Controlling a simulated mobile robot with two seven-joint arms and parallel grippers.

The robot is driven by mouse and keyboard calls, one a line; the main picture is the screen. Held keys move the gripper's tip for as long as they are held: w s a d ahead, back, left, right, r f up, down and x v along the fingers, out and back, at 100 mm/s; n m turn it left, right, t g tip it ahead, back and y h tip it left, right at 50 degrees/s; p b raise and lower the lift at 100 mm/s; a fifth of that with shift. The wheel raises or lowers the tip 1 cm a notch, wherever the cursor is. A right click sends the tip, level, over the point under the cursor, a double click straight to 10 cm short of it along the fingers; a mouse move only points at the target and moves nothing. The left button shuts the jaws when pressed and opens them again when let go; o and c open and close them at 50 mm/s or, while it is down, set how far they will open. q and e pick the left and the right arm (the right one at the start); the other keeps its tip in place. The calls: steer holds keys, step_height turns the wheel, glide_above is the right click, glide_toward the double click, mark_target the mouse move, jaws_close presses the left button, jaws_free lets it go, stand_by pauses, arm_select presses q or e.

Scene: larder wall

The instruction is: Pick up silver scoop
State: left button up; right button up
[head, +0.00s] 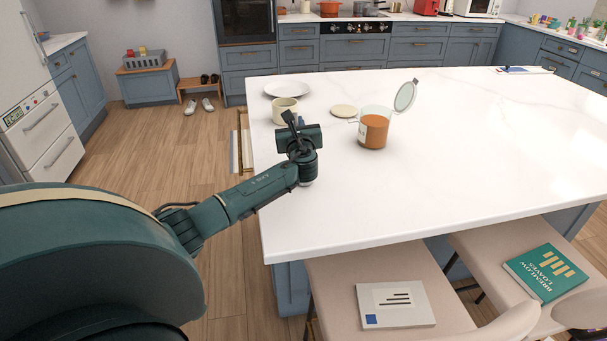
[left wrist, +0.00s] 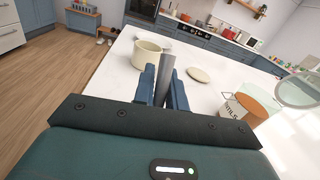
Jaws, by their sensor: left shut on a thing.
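The silver scoop (left wrist: 167,75) shows in the left wrist view as a grey, upright, narrow piece between the fingers of my left gripper (left wrist: 163,92). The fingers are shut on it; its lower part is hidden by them. In the head view my left gripper (head: 297,122) is over the left part of the white island top, just in front of a cream mug. The scoop cannot be made out clearly there. My right gripper is not in view.
The cream mug (head: 283,112) stands close behind the gripper, with a white plate (head: 288,89) beyond. To the right are a flat round lid (head: 344,111) and a jar of orange contents (head: 373,132) with its lid raised. The island's right side (head: 500,140) is largely clear.

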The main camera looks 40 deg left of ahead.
arm_select(q)
jaws_close()
steer(key=shift+r, duration=0.1)
step_height(320, 180, up, 10)
steer(key=shift+f, duration=0.1)
steer(key=shift+s, duration=0.1)
stand_by(0.8)
